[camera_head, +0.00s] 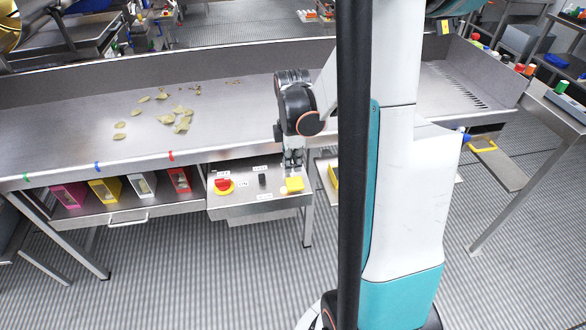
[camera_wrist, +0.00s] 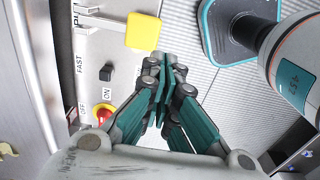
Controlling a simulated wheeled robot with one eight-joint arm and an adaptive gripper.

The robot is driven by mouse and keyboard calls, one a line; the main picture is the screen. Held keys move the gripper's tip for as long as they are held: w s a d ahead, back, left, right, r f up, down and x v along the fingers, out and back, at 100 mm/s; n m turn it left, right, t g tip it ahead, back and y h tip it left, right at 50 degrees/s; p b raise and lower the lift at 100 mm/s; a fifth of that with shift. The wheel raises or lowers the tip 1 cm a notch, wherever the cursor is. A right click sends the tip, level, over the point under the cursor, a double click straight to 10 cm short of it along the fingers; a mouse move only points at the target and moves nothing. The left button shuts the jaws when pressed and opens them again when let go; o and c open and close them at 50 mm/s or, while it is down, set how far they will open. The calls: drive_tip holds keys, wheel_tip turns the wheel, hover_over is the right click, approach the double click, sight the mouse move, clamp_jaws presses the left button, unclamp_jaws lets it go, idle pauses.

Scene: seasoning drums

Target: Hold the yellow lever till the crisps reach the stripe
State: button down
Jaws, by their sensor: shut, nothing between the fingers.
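The yellow lever (camera_head: 294,185) sits at the right end of the control panel below the trough; its square yellow end also shows in the wrist view (camera_wrist: 142,32). My gripper (camera_head: 292,162) is shut and empty, pointing down just above the lever. In the wrist view its closed fingertips (camera_wrist: 163,66) lie close beside the lever's near edge; I cannot tell whether they touch. Crisps (camera_head: 182,122) lie scattered on the grey trough (camera_head: 60,125), left of my arm.
The panel also has a red button on yellow (camera_head: 222,185) and a black switch (camera_head: 262,180). Several coloured boxes (camera_head: 105,187) stand on the shelf to the left. My column and arm hide the trough's middle right. A yellow-edged tray (camera_head: 482,144) is at right.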

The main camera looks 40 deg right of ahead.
sight(291, 183)
drive_tip(key=shift+s+a+r, duration=0.1)
drive_tip(key=shift+r, duration=0.5)
drive_tip(key=shift+s+a+r, duration=0.1)
drive_tip(key=shift+r, duration=0.5)
drive_tip(key=shift+p, duration=0.3)
drive_tip(key=w+d+r+p, duration=0.2)
drive_tip(key=w, duration=0.1)
drive_tip(key=shift+d+r+p, duration=0.1)
drive_tip(key=shift+r+p, duration=0.2)
drive_tip(key=shift+r, duration=0.1)
drive_tip(key=shift+w, duration=0.1)
wheel_tip(291, 183, down, 14)
drive_tip(key=b, duration=0.5)
